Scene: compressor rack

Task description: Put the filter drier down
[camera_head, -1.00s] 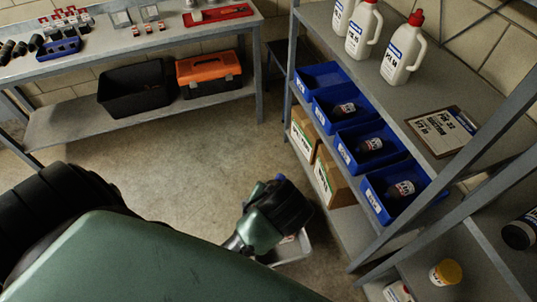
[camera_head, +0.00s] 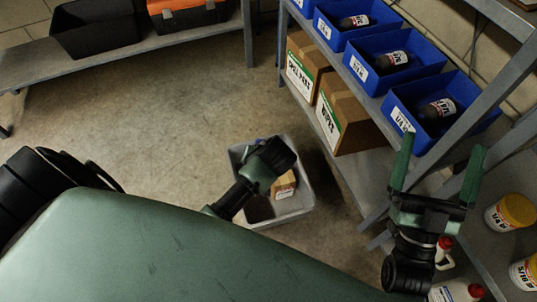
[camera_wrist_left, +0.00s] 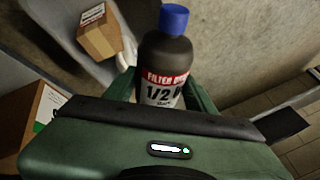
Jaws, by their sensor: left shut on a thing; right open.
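The filter drier (camera_wrist_left: 166,68) is a dark cylinder with a blue cap and a red and white label reading "FILTER" and "1/2". In the left wrist view it stands between the green fingers of my left gripper, which is shut on it. In the head view my left gripper (camera_head: 268,165) is over the grey tote (camera_head: 308,196) on the floor; its fingers and most of the drier are hidden. I cannot tell the drier's height above the tote. My right gripper (camera_head: 438,165) is open and empty, in front of the shelf rack at the right.
The tote holds a small cardboard box (camera_head: 285,187). Blue bins (camera_head: 395,60) with dark labelled cylinders stand on the rack above cardboard cartons (camera_head: 345,118). Yellow-lidded jars (camera_head: 513,212) are at the right. A black crate (camera_head: 98,30) is on the far bench's lower shelf. Floor left of the tote is clear.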

